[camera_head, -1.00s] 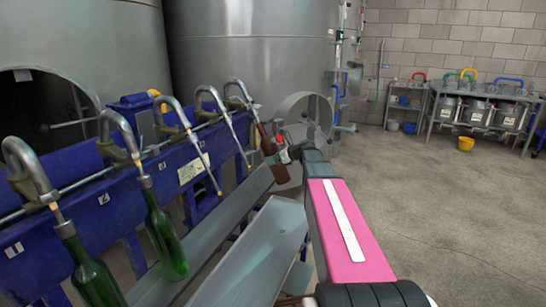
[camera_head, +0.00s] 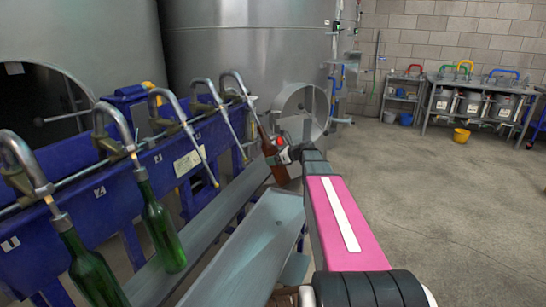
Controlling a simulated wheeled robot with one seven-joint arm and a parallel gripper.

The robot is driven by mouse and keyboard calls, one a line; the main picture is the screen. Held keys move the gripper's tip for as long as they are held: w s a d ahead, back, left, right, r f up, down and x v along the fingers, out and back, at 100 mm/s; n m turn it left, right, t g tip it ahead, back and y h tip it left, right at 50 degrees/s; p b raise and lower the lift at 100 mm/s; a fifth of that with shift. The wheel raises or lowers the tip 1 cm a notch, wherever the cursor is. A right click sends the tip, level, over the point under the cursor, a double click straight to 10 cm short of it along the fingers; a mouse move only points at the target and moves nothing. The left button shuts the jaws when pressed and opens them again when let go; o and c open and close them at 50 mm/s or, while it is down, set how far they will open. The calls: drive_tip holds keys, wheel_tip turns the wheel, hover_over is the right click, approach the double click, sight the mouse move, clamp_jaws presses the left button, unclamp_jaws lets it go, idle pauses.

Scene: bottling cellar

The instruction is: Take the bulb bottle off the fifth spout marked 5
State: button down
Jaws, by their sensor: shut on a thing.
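The brown bulb bottle (camera_head: 268,147) hangs tilted below the end of the fifth spout (camera_head: 236,84), the farthest of the row. Its neck is at the spout's lower end; I cannot tell whether the tube is still inside it. My gripper (camera_head: 280,153) is shut on the bottle from the right side. The fingers are small and partly hidden by my wrist. The number 5 is not readable from here.
Green bottles (camera_head: 162,235) (camera_head: 92,272) hang on the two nearest spouts. The third spout (camera_head: 165,105) and fourth spout (camera_head: 206,90) carry no bottle. Grey troughs (camera_head: 245,243) run below the blue filler frame (camera_head: 75,210).

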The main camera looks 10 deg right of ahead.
sight(286, 183)
drive_tip(key=shift+s+d+f, duration=0.55)
drive_tip(key=shift+d+f, duration=0.3)
drive_tip(key=shift+f, duration=1.25)
drive_tip(key=shift+s+d+f, duration=0.55)
drive_tip(key=shift+d+f, duration=0.25)
drive_tip(key=shift+f, duration=1.25)
drive_tip(key=shift+s+d+f, duration=0.55)
drive_tip(key=shift+d+f, duration=0.3)
drive_tip(key=shift+f, duration=1.25)
drive_tip(key=f+v, duration=0.1)
drive_tip(key=v, duration=0.6)
drive_tip(key=shift+d, duration=0.35)
